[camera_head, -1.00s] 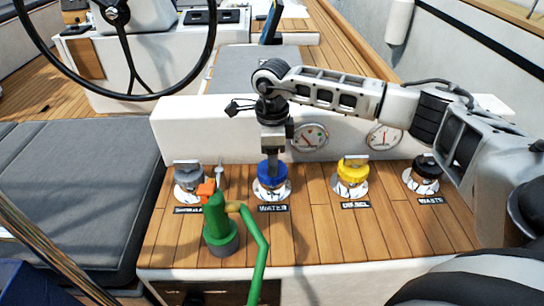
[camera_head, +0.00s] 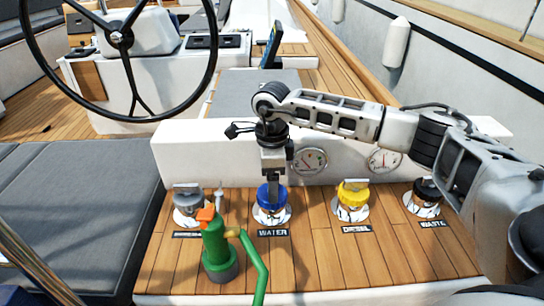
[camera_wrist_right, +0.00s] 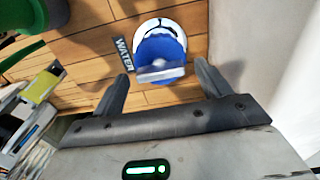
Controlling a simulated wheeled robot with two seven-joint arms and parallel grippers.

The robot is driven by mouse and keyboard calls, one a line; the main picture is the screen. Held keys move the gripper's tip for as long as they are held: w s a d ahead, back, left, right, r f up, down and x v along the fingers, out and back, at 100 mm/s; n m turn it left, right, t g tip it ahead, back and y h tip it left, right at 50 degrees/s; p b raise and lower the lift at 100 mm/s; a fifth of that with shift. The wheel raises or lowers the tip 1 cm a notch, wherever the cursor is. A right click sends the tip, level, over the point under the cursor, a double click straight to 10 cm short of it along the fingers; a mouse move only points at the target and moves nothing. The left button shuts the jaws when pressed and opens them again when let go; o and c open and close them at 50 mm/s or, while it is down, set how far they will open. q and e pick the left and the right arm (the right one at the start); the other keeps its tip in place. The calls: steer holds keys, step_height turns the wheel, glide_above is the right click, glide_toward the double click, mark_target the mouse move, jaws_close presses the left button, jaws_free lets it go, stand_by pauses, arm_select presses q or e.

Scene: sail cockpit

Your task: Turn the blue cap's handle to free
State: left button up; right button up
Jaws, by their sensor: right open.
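The blue cap (camera_head: 266,197) sits in its chrome deck fitting behind the WATER label (camera_head: 273,233). In the right wrist view the blue cap (camera_wrist_right: 158,50) shows its raised grey handle (camera_wrist_right: 161,72), lying roughly across the picture. My right gripper (camera_head: 272,185) points down at the cap from above. In the right wrist view my right gripper (camera_wrist_right: 163,82) is open, with one finger on each side of the handle and visible gaps to it. Whether the fingertips reach down to handle height is hard to tell.
A grey cap (camera_head: 187,197), a yellow cap (camera_head: 353,193) and a black cap (camera_head: 428,188) stand in the same row. A green hand pump (camera_head: 217,245) with a hose stands in front, left of the blue cap. A white wall with gauges (camera_head: 310,161) rises behind.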

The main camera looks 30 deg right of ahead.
step_height(320, 180, up, 15)
steer(key=shift+r, duration=0.2)
stand_by(0.6)
